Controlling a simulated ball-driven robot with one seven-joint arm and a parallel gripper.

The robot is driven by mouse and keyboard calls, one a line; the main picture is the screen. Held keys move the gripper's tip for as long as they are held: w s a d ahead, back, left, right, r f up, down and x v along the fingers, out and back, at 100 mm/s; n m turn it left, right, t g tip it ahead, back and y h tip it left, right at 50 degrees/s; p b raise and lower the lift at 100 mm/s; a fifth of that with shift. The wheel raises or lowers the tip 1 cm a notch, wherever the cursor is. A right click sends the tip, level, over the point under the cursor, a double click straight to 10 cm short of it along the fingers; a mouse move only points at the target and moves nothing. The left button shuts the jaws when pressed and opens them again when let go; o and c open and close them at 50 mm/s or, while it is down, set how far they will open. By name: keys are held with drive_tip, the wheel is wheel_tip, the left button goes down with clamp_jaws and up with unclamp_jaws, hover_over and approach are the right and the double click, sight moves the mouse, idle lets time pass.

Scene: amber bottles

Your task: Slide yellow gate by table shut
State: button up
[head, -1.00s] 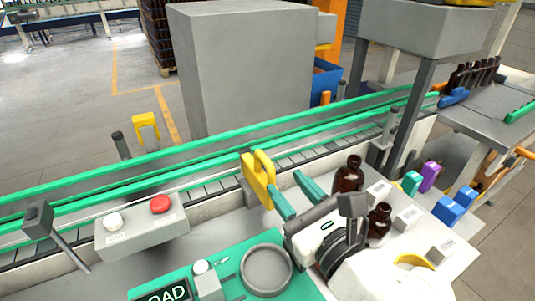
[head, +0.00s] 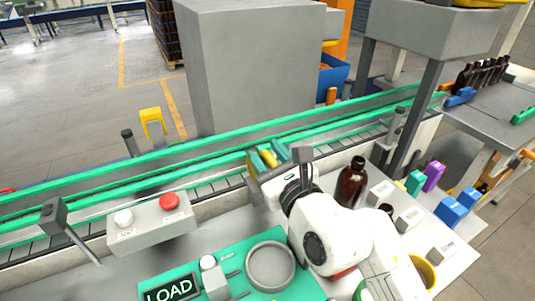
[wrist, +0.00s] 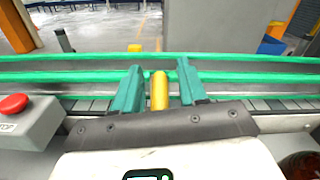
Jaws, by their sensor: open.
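The yellow gate (head: 268,158) stands at the near side of the conveyor, by the table, mostly hidden behind my gripper. In the wrist view its upright yellow bar (wrist: 159,92) shows between my two teal fingers. My gripper (head: 269,155) is open around the bar, one finger on each side. In the wrist view, small gaps show between the bar and both fingers of my gripper (wrist: 159,80). The gate's lower part is hidden by my wrist.
The conveyor with green rails (head: 120,173) runs behind the gate. A button box (head: 150,222) stands to the left. An amber bottle (head: 351,183) stands close to my arm on the right. Another yellow piece (head: 153,120) stands across the conveyor. A round grey dish (head: 270,267) is in front.

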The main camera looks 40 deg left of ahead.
clamp_jaws()
idle(0.4)
